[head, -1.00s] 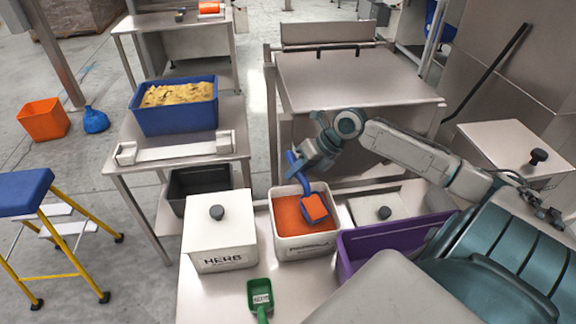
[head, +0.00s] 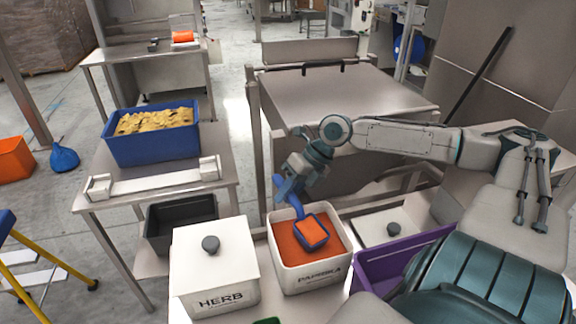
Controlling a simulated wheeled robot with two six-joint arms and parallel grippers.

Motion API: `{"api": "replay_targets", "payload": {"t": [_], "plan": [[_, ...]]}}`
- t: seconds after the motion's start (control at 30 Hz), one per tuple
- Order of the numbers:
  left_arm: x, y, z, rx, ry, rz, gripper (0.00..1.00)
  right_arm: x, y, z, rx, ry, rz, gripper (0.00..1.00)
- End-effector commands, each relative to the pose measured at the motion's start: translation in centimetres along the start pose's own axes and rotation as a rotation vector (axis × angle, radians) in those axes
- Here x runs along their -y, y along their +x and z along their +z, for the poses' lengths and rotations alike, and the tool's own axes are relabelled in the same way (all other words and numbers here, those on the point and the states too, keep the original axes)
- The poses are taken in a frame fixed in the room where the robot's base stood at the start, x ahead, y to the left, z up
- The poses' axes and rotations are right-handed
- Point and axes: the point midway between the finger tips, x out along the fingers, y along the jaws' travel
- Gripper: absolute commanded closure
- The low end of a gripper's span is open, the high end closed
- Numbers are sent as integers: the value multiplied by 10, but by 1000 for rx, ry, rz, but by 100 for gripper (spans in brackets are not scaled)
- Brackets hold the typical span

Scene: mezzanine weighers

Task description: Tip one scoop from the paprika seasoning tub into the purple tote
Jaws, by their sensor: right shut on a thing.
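The paprika tub (head: 312,279) is an open white tub with orange-red seasoning, at the lower middle. My right gripper (head: 291,190) is shut on the handle of a blue scoop (head: 299,211) above the tub. The scoop's bowl (head: 312,231) holds orange-red seasoning and shows over the powder; I cannot tell whether it touches it. The purple tote (head: 378,268) stands just right of the tub, partly hidden by my own body. My left gripper is not in view.
A lidded white HERB tub (head: 212,270) stands left of the paprika tub. A white lid with a dark knob (head: 393,230) lies to the right. A blue crate of yellow chips (head: 152,145) and a grey bin (head: 180,222) are at the left. A green scoop's edge (head: 267,321) shows at the bottom.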

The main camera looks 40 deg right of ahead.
Motion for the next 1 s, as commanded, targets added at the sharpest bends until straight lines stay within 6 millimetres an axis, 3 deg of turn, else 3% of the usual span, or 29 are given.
{"api": "replay_targets", "payload": {"t": [0.33, 0.4, 0.47, 0.77, 1.0], "plan": [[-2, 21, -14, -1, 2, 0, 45, -9, -11, 14, -38, 24, 2, 100], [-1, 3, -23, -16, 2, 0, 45, -15, -22, 18, -50, 35, 3, 100], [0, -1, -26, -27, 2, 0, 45, -16, -24, 20, -57, 41, 3, 100], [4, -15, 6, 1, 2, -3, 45, -26, -37, 32, -103, 69, 1, 100], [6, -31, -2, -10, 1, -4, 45, -31, -45, 41, -132, 89, 0, 100]]}}
